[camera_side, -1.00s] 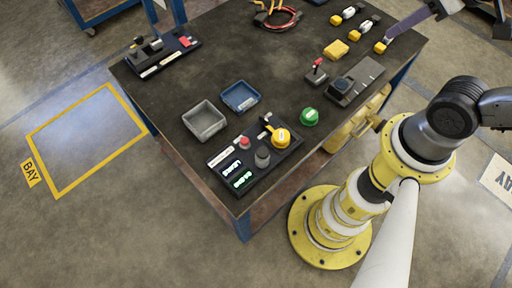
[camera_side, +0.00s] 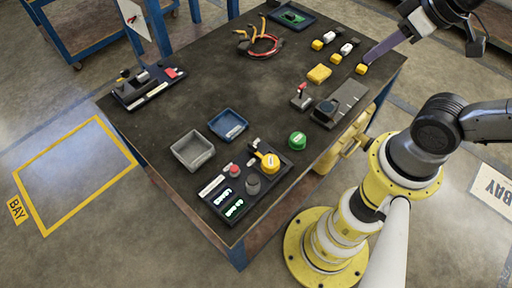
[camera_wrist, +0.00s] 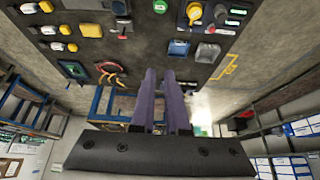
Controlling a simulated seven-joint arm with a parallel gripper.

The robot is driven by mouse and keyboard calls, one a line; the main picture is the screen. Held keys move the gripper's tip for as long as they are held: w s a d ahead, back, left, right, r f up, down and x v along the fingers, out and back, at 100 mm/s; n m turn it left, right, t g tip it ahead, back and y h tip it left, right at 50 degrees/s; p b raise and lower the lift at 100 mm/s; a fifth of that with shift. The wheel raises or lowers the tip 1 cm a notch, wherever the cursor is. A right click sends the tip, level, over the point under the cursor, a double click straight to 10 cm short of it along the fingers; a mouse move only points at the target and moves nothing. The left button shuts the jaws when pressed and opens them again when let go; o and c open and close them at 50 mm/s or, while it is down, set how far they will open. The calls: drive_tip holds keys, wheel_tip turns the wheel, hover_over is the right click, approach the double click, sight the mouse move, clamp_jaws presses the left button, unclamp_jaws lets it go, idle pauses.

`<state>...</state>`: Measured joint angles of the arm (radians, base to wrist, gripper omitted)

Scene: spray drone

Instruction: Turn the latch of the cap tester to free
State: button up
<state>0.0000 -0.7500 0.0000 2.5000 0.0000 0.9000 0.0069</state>
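What looks like the cap tester (camera_side: 245,186) is a dark panel at the table's near edge. It carries a yellow round part (camera_side: 270,162), a grey knob (camera_side: 253,186), a red button and two lit displays. A small dark lever stands beside the yellow part; I cannot tell whether it is the latch or how it is set. The tester also shows at the top of the wrist view (camera_wrist: 219,14). My gripper (camera_wrist: 160,72) has purple fingers with a narrow empty gap between them. In the side view it is at upper right, far from the tester.
A grey tray (camera_side: 192,151) and a blue tray (camera_side: 228,125) stand beside the tester. A green button (camera_side: 297,141), a red-topped joystick (camera_side: 302,97) and a dark box (camera_side: 341,103) lie between it and my gripper. The table's middle is clear.

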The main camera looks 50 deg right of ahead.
drive_tip(key=shift+o, duration=1.2)
drive_tip(key=shift+m, duration=0.3)
drive_tip(key=o, duration=0.5)
drive_tip(key=w+r+m, duration=0.1)
drive_tip(key=w+a+r+m, duration=0.1)
drive_tip(key=shift+w+a+r+m+t+y, duration=0.15)
drive_tip(key=shift+w+a+m+t+y, duration=0.15)
drive_tip(key=shift+m+t+y, duration=0.1)
drive_tip(key=shift+o, duration=0.9)
drive_tip(key=w+m, duration=0.1)
drive_tip(key=w, duration=0.1)
drive_tip(key=w+a+m, duration=0.1)
drive_tip(key=w+m+y, duration=0.1)
drive_tip(key=w, duration=0.1)
drive_tip(key=shift+w+a+r+m+g, duration=0.2)
drive_tip(key=shift+w+a+m+g, duration=0.1)
drive_tip(key=shift+w+a, duration=0.1)
drive_tip(key=m+g+y, duration=0.3)
drive_tip(key=m+g, duration=0.3)
drive_tip(key=m, duration=0.5)
hover_over(253, 144)
drive_tip(key=d, duration=0.6)
wheel_tip(253, 144, down, 28)
drive_tip(key=x, duration=1.4)
drive_tip(key=shift+w, duration=0.1)
clamp_jaws()
